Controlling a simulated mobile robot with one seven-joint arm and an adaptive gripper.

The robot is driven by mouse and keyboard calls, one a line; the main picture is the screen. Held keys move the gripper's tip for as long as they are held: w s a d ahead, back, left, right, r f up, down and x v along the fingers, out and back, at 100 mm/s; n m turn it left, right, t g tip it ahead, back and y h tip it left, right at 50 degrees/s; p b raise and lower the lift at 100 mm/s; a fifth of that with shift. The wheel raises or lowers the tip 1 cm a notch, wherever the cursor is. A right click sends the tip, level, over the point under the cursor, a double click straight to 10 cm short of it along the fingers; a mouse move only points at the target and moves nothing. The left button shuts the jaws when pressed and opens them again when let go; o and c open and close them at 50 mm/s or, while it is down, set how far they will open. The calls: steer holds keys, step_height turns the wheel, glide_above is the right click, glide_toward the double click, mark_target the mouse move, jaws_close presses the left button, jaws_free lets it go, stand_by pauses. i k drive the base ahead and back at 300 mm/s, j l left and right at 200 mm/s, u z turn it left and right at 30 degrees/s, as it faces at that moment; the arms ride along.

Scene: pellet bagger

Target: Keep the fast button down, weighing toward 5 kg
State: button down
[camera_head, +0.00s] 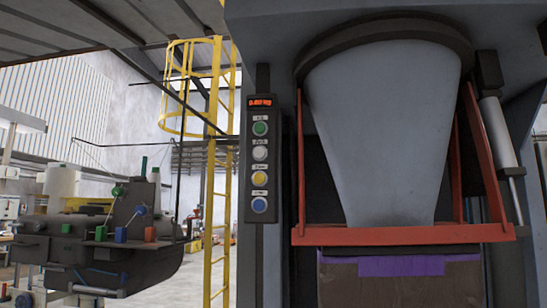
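A dark control panel (248,160) hangs upright left of the bagger. Its display (261,102) glows red-orange; I cannot read the digits. Below it, top to bottom, are a green button (260,128), a white button (260,153), a yellow button (259,178) and a blue button (259,205). Their labels are too small to read, so I cannot tell which is fast. The grey spout (385,130) tapers down inside a red frame (405,234). Below it hangs a brown bag (400,288) with a purple strip across its top. My gripper is not in view, and nothing visible touches a button.
A yellow caged ladder (216,180) stands left of the panel. A dark machine (105,240) with coloured knobs and blocks is at the lower left. A grey cylinder (498,132) is mounted right of the spout. The space before the panel looks clear.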

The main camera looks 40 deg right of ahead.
mark_target(259, 152)
steer(key=l, duration=1.35)
